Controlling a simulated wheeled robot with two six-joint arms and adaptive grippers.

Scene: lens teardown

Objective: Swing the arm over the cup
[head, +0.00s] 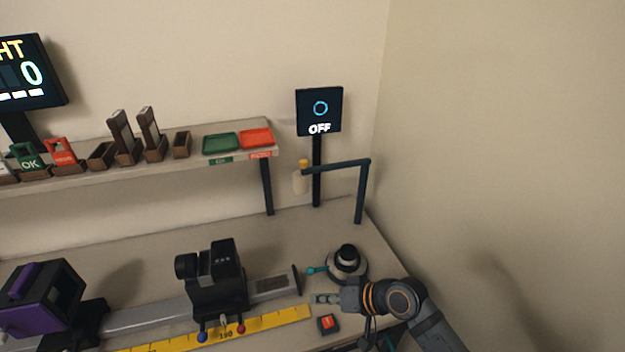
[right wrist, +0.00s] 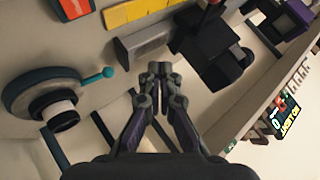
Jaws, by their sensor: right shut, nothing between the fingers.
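A dark swing arm (head: 335,164) stands on a post (head: 361,195) at the back right of the bench. It points left, and a pale bottle with a yellow top (head: 301,180) hangs from its free end. In front of it is a round, light cup-like base (head: 362,272) with a black cylinder on it and a teal-knobbed lever to its left. The round base also shows in the right wrist view (right wrist: 22,92). The bottle hangs behind and left of it. My right gripper (head: 317,299) is shut and empty, in front of the round base. My left gripper is out of view.
A black device (head: 218,285) sits on a rail left of my right gripper. A yellow ruler (head: 270,321) and red button (head: 328,323) lie in front. An OFF screen (head: 319,111) stands behind the swing arm. A shelf (head: 90,165) holds trays and holders. A wall closes the right side.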

